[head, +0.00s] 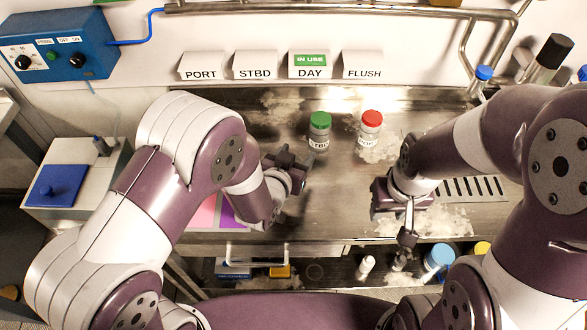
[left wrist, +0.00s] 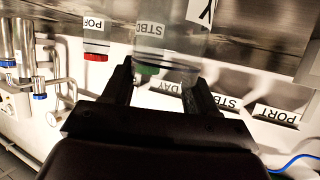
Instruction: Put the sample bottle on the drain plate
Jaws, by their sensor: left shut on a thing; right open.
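A green-capped clear bottle labelled STBD (head: 320,132) stands on the steel counter; it also shows in the left wrist view (left wrist: 165,45). A small blue-capped item (head: 482,78) is at the back right. The slotted drain plate (head: 478,188) is at the counter's right, partly hidden by my right arm. My right gripper (head: 407,240) is open over the counter's front edge.
Label cards PORT, STBD, DAY and FLUSH (head: 362,65) stand along the back; DAY carries a green IN USE tag (head: 310,60). Pink and purple sheets (head: 205,212) lie at left. Whitish crust patches mark the counter. A lower shelf holds small containers (head: 438,258). Metal pipes stand at right.

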